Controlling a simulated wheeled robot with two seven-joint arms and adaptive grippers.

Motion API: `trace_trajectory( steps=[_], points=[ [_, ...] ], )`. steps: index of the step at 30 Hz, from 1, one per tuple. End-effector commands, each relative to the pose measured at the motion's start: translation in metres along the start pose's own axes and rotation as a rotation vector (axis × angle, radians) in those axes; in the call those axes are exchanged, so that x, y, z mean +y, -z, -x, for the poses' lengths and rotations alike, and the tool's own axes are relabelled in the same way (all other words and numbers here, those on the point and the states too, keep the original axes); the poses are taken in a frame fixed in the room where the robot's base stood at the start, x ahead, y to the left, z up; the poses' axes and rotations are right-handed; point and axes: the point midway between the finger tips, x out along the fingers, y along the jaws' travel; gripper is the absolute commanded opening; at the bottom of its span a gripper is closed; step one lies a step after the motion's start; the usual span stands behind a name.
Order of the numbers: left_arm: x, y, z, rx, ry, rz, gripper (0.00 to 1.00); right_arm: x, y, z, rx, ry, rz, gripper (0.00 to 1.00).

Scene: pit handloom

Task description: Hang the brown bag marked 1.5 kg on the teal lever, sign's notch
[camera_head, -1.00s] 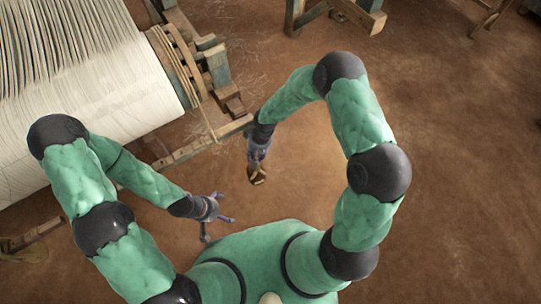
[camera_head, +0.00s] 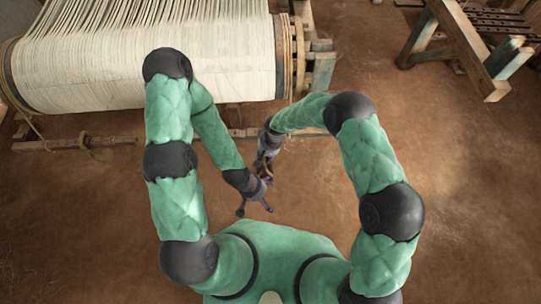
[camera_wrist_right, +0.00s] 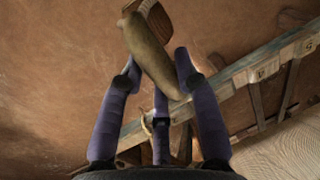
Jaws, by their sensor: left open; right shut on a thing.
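My right gripper (camera_head: 266,158) is shut on a brown thing (camera_head: 265,168), partly hidden by its fingers. In the right wrist view a tan, rounded, elongated piece (camera_wrist_right: 150,50) lies between my fingertips (camera_wrist_right: 160,75), with a ribbed brown part (camera_wrist_right: 158,18) beyond it. This looks like the brown bag, but no 1.5 kg mark is readable. My left gripper (camera_head: 255,208) is open and empty, just below the right one in the head view. I cannot pick out the teal lever or its notch with certainty.
A loom with a large roll of pale threads (camera_head: 150,65) stands at the back left. A low wooden rail (camera_head: 120,141) runs before it. In the wrist view a grey-blue beam (camera_wrist_right: 235,75) carries small marked plaques (camera_wrist_right: 263,70). A wooden frame (camera_head: 465,50) stands back right. Floor at right is clear.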

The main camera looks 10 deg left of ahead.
Motion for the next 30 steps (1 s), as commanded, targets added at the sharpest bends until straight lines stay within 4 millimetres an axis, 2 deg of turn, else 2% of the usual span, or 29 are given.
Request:
trace_trajectory(
  steps=[30],
  points=[
    [-0.007,0.001,-0.021,0.000,0.000,0.000,1.00,0.000,0.058,-0.002,0.009,0.002,-0.001,0.00]
  ],
)
